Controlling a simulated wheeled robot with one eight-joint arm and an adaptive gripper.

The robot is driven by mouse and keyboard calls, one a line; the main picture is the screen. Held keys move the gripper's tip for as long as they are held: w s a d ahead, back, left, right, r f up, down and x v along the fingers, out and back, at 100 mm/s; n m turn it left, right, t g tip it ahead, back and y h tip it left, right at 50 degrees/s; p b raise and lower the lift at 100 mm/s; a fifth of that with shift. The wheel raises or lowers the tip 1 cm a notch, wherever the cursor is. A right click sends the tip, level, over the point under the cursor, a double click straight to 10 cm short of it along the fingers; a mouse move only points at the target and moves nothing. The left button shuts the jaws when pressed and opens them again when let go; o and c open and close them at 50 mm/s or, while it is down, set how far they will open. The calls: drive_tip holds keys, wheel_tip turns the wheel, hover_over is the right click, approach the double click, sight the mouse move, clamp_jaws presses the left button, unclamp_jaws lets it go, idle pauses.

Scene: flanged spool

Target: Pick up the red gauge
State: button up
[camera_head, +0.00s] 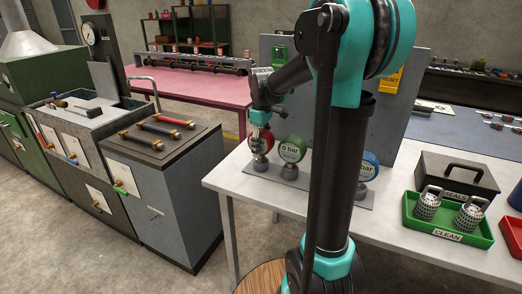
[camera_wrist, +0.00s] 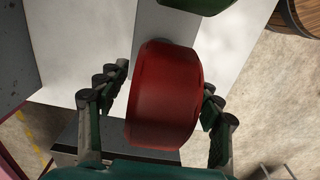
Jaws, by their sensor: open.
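The red gauge (camera_head: 269,141) stands on a grey strip at the left end of the white table, left of a green gauge (camera_head: 292,149) and a blue gauge (camera_head: 369,165). My gripper (camera_head: 260,139) is at the red gauge and partly covers it. In the wrist view the red gauge (camera_wrist: 163,95) lies between the fingers of my gripper (camera_wrist: 168,82). The fingers are open, with a gap on each side of the gauge. Its dial face is hidden in the wrist view. Part of the green gauge (camera_wrist: 197,5) shows at the top edge there.
My arm hides part of the white table (camera_head: 398,222). A green tray (camera_head: 447,237) with two knurled metal items and a dark box (camera_head: 458,180) stand to the right. A grey cabinet (camera_head: 165,195) with coloured rods is left of the table, with floor between.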

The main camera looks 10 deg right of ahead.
drive_tip(key=shift+f, duration=1.1)
clamp_jaws()
